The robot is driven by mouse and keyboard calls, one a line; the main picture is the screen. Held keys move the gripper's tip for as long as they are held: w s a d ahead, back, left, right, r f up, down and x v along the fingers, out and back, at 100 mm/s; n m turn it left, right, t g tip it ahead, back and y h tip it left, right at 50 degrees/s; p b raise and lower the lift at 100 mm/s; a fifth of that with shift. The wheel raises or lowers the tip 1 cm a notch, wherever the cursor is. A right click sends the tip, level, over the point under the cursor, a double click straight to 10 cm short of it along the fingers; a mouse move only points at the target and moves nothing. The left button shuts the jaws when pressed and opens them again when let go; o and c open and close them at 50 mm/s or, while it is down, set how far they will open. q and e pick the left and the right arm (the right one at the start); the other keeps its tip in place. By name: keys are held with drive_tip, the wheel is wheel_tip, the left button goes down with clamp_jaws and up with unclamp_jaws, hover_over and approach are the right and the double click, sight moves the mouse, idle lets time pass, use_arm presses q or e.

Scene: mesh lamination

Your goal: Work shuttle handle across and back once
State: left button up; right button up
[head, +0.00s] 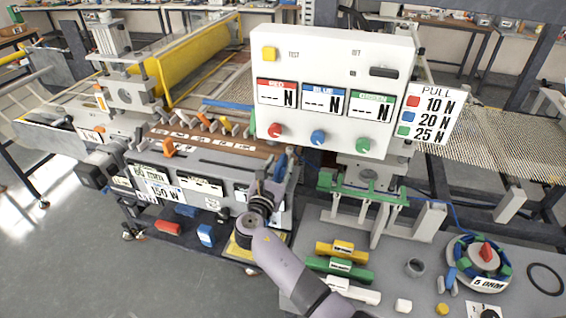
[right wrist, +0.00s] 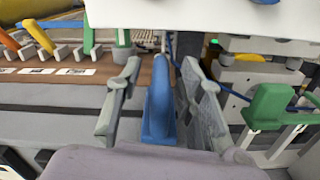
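A blue upright handle (right wrist: 160,100), which may be the shuttle handle, stands between the fingers of my right gripper (right wrist: 160,85) in the right wrist view. A gap shows on each side of it, so the fingers look open around it and apart from it. In the head view my right gripper (head: 272,184) is at the right end of the brown strip (head: 205,142), below the white panel. A blue part (head: 281,160) shows beside it there, partly hidden by the gripper. My left gripper is not in view.
A white panel (head: 330,60) with readouts and knobs hangs just above and behind the gripper. Several coloured levers (head: 203,122) line the strip to the left. A green bracket (right wrist: 270,105) stands close on the right. Coloured bars (head: 340,268) lie on the front bench.

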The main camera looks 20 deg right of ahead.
sight(282, 158)
drive_tip(key=b+x, duration=0.1)
drive_tip(key=x, duration=0.1)
drive_tip(key=shift+w+d, duration=0.45)
drive_tip(key=shift+w, duration=0.1)
drive_tip(key=shift+w+d, duration=0.15)
drive_tip(key=shift+w, duration=0.15)
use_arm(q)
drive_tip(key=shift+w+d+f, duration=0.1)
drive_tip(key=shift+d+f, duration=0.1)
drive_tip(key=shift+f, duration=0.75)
use_arm(e)
clamp_jaws()
drive_tip(key=shift+r, duration=0.1)
